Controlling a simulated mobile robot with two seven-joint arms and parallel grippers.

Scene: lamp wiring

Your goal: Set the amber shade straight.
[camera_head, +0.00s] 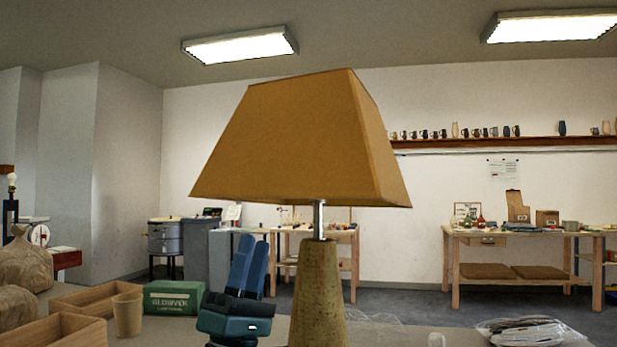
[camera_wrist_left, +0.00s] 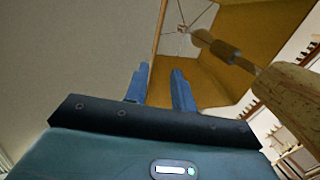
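The amber shade (camera_head: 295,140) sits on top of the lamp, tilted on its stem. Its top edge slopes up to the right. The metal stem (camera_head: 318,219) rises upright from the tan lamp base (camera_head: 320,290). My left gripper (camera_head: 249,262) is just left of the base and below the shade's lower edge, fingers pointing up, open and empty. In the left wrist view, the fingers (camera_wrist_left: 160,88) are apart, and the shade's rim line shows between and beyond them. The shade's inside (camera_wrist_left: 215,70) and the lamp base (camera_wrist_left: 290,95) show at the right. My right gripper is not in view.
A green box (camera_head: 173,298), a tan cup (camera_head: 127,314) and wooden trays (camera_head: 95,299) stand left on the table. Brown bags (camera_head: 25,262) are at the far left. A clear packet (camera_head: 530,332) lies at the right. The air left of the shade is free.

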